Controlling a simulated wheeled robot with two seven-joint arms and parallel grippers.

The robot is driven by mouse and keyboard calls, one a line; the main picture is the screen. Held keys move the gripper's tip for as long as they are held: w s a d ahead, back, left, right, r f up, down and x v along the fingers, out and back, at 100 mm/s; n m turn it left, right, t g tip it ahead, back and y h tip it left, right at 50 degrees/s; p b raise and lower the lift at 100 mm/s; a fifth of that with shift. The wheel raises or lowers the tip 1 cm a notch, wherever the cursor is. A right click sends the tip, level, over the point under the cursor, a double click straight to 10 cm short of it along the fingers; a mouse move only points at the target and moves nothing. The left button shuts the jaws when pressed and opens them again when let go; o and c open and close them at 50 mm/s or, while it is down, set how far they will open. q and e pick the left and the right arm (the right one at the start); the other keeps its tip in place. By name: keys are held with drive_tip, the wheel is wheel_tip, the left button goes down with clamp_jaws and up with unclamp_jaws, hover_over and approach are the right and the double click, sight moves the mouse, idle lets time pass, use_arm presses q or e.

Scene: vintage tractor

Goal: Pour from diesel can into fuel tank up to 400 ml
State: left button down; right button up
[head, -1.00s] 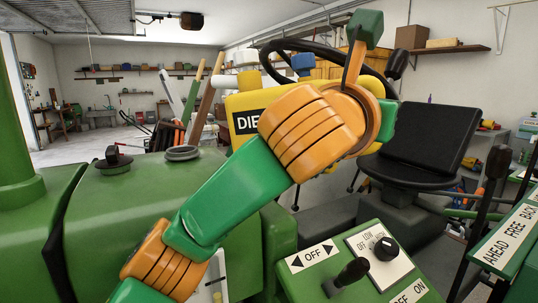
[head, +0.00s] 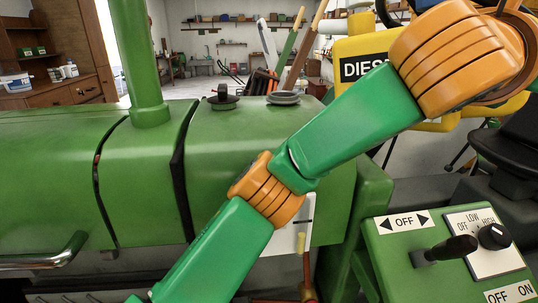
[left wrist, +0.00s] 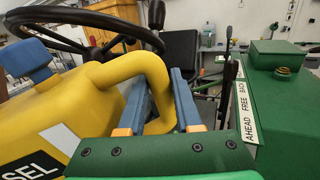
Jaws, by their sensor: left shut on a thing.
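The yellow diesel can (head: 352,47), labelled in black and white, is at the upper right of the head view, right of the tank opening and partly hidden by my left arm. My left gripper (left wrist: 160,82) is shut on the can's thick yellow handle (left wrist: 150,62) in the left wrist view; its blue fingers lie on either side. In the head view the gripper is hidden or out of frame. The green fuel tank (head: 235,140) has an open round filler neck (head: 283,98) on top. A dark cap (head: 223,97) sits left of it. The can's spout and any fuel level are not clearly visible.
A green exhaust pipe (head: 132,60) rises left of the tank. A control panel (head: 400,250) with lever and knob is at lower right. The seat (head: 510,150) is at right. In the wrist view, a steering wheel (left wrist: 75,15) is close behind the can.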

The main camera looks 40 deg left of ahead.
use_arm(q)
drive_tip(key=shift+s+a+f+b, duration=0.15)
drive_tip(key=shift+a+b, duration=0.45)
drive_tip(key=shift+a, duration=0.5)
drive_tip(key=shift+a+f+b, duration=0.1)
drive_tip(key=shift+a+b, duration=0.25)
drive_tip(key=shift+a, duration=1.1)
drive_tip(key=shift+s+a+f+b, duration=0.1)
drive_tip(key=shift+a+f+b, duration=0.05)
drive_tip(key=shift+a+b, duration=0.4)
drive_tip(key=shift+a, duration=0.1)
